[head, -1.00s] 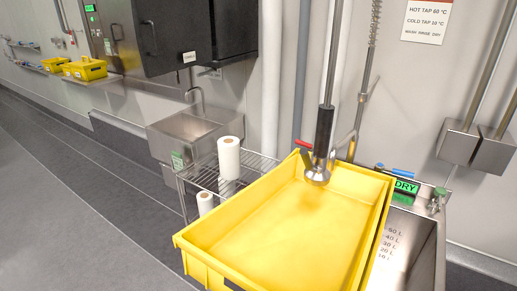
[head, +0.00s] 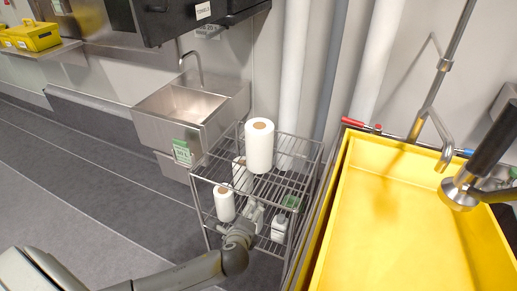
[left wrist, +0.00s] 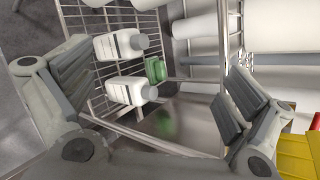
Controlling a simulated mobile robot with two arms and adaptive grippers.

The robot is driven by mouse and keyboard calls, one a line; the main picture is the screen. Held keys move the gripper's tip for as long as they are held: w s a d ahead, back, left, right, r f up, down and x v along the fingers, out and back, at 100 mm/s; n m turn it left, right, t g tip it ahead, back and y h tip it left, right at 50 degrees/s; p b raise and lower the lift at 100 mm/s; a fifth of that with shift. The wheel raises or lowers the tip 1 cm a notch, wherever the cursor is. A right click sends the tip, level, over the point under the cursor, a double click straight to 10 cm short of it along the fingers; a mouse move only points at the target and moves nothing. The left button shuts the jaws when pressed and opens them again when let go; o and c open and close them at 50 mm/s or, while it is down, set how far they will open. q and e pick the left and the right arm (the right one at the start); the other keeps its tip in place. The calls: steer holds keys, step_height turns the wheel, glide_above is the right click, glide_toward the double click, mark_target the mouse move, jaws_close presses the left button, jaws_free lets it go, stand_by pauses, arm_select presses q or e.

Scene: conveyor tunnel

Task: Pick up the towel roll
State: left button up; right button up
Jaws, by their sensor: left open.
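A white towel roll (head: 259,147) stands upright on the top shelf of a wire rack. Two more white rolls stand lower in the rack, one at its front left (head: 224,203) and one behind it (head: 242,175), seen partly through the wires. My left gripper (head: 255,213) is at the rack's front, below the top shelf and right of the front-left roll. In the left wrist view the left gripper (left wrist: 155,85) has its fingers wide apart with nothing held between them. Whether a roll shows in that view is unclear. My right gripper is out of view.
The wire rack (head: 300,152) has thin posts and shelf edges around the gripper. White bottles (left wrist: 132,90) and a green item (left wrist: 156,69) are in it. A yellow tub (head: 395,230) is close on the right, a steel sink (head: 185,102) behind left. Floor at left is clear.

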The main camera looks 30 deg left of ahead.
mark_target(255, 149)
arm_select(q)
step_height(255, 149, up, 9)
steer(key=w+m+t, duration=0.3)
steer(key=m, duration=0.1)
steer(key=w+a+r+m+t, duration=0.1)
steer(key=w+r+m, duration=0.1)
steer(key=w+m, duration=0.1)
steer(key=w+a+r+m+t, duration=0.1)
steer(key=w+m, duration=0.2)
steer(key=w, duration=0.1)
steer(key=w+a+r+m+t, duration=0.1)
steer(key=w+a+r+m, duration=0.1)
steer(key=w+m, duration=0.1)
steer(key=shift+w+r+t, duration=0.3)
steer(key=shift+w, duration=0.05)
steer(key=shift+w+r, duration=0.25)
steer(key=shift+w, duration=0.1)
steer(key=x, duration=0.4)
steer(key=shift+w+d+r, duration=0.1)
steer(key=shift+d+r, duration=0.15)
steer(key=shift+r, duration=0.1)
steer(key=shift+w+a, duration=0.15)
steer(key=shift+w, duration=0.15)
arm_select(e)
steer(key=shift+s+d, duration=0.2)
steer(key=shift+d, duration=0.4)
arm_select(q)
steer(key=c, duration=1.1)
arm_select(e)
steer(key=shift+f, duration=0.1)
